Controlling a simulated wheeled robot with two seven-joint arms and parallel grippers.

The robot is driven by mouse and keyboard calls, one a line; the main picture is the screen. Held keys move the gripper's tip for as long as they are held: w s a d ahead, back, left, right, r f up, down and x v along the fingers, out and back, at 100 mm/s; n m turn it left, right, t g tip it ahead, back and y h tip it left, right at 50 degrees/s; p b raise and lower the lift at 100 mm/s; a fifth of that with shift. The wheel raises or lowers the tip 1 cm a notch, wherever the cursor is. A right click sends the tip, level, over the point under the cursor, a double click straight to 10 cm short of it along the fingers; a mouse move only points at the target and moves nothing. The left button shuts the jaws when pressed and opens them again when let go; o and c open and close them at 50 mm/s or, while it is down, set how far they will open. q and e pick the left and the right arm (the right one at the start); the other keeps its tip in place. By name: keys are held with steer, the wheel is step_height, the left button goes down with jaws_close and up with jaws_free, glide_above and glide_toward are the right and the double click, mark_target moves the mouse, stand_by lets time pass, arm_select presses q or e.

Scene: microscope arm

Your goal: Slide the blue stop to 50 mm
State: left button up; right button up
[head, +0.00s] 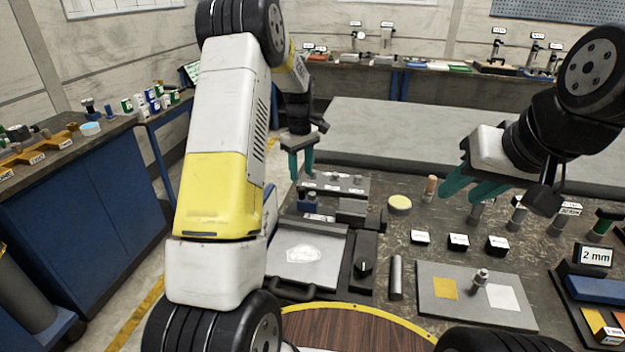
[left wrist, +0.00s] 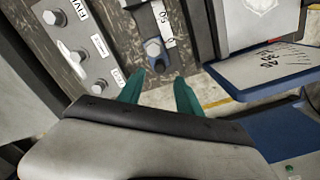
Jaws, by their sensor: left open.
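A small blue stop (head: 308,204) sits at the left end of a dark fixture on the bench, beside a white label (head: 319,217). In the left wrist view a blue block with a grey bolt head (left wrist: 153,47) lies just beyond the fingers, and a white strip (left wrist: 163,18) reading "50" is next to it. I cannot tell its exact scale reading. My left gripper (head: 301,172) points down above the stop, teal fingers apart and empty; they also show in the left wrist view (left wrist: 160,92). My right gripper (head: 472,192) hangs over the bench at right, fingers apart, holding nothing visible.
A grey bar with knobs and labels (head: 333,184) lies behind the stop. A grey tray (head: 307,275) and a black knob box (head: 364,267) are in front. A yellow-topped disc (head: 400,203), several labelled black blocks and a plate with coloured squares (head: 462,312) crowd the right.

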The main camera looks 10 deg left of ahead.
mark_target(302, 188)
arm_select(q)
step_height(302, 188, down, 8)
steer(key=shift+r, duration=0.2)
jaws_close()
steer(key=shift+d, duration=0.1)
stand_by(1.4)
